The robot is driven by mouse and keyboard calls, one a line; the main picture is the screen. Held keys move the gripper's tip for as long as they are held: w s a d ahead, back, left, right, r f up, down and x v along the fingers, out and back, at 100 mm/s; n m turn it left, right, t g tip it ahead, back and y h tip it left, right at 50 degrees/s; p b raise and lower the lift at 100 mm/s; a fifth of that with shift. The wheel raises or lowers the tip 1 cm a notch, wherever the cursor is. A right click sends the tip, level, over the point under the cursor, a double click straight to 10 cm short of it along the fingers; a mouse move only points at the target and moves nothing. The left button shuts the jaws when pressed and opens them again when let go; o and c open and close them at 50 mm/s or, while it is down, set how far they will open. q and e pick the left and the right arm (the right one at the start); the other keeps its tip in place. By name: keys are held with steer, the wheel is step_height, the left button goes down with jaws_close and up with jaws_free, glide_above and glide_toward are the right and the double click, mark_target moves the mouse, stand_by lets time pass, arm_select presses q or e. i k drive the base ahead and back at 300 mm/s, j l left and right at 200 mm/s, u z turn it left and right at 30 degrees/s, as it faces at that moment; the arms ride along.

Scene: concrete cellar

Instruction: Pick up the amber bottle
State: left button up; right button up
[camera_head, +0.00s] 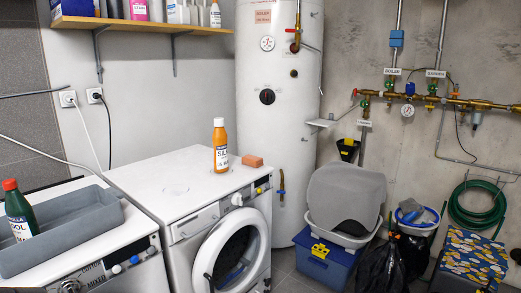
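I cannot make out either of my grippers in the head view.
A grey tray (70,240) with a dark green, red-capped bottle (20,212) sits on the left machine. A shelf (140,25) with bottles hangs above. A white boiler (275,100) stands behind. Bins, a black bag and a patterned box fill the right floor.

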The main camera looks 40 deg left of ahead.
mark_target(219, 137)
steer(key=i+l+u, duration=0.1)
steer(key=i+l, duration=0.2)
steer(key=i, duration=0.15)
steer(key=i+l+u, duration=0.15)
steer(key=i+l, duration=0.15)
steer(key=i+u, duration=0.25)
steer(key=u, duration=0.2)
steer(key=i+u, duration=0.2)
steer(key=u, duration=0.25)
steer(key=i+l+u, duration=0.1)
steer(key=i+u, duration=0.15)
steer(key=u, duration=0.2)
steer(key=i+u, duration=0.15)
steer(key=u, duration=0.3)
steer(key=i+l+u, duration=0.15)
steer(key=u, duration=0.25)
steer(key=i+l+u, duration=0.1)
steer(key=u, duration=0.35)
